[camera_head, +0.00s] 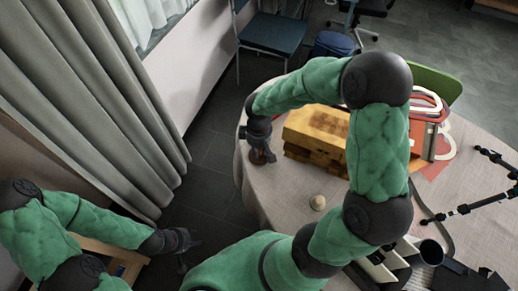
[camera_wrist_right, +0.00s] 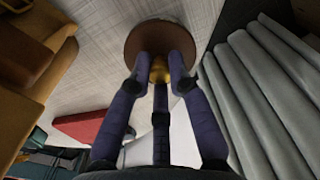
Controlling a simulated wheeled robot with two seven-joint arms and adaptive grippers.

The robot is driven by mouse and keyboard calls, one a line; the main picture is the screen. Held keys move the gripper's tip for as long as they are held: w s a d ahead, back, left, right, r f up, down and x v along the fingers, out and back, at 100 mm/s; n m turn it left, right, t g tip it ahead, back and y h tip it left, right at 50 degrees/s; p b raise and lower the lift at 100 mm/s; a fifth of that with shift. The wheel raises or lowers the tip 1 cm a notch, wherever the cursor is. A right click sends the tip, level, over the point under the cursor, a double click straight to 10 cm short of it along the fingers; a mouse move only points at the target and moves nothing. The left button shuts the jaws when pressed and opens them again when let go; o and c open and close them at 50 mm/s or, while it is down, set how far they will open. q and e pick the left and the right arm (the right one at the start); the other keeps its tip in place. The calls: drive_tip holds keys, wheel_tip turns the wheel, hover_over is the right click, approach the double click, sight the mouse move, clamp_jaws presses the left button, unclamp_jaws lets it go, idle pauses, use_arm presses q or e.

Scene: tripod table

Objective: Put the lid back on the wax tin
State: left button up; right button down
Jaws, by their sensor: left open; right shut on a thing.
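In the right wrist view, a brown round lid (camera_wrist_right: 158,34) with a small golden knob (camera_wrist_right: 160,70) is at the fingertips. My right gripper (camera_wrist_right: 161,76) is shut on that knob. In the head view my right gripper (camera_head: 261,146) is at the table's left edge, with the reddish-brown lid (camera_head: 263,158) just below it. I cannot make out the wax tin; if it is under the lid, the lid hides it. I cannot tell whether the lid touches anything beneath. My left gripper (camera_head: 188,243) is open and empty, low at the left, off the table.
The round table (camera_head: 285,190) has a pale cloth. A yellow-brown wooden box (camera_head: 315,132) stands right of my right gripper, with a red case (camera_head: 425,130) beyond. A small beige round object (camera_head: 318,202) lies in front. A black jointed stand (camera_head: 470,207) is at right. Grey curtains (camera_head: 90,90) hang left.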

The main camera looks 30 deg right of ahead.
idle(0.4)
drive_tip(key=c, duration=0.6)
unclamp_jaws()
drive_tip(key=shift+r, duration=0.15)
drive_tip(key=shift+r+p, duration=2.9)
drive_tip(key=shift+r, duration=0.45)
clamp_jaws()
drive_tip(key=shift+f+b, duration=2.05)
drive_tip(key=shift+f, duration=0.6)
drive_tip(key=shift+r, duration=0.1)
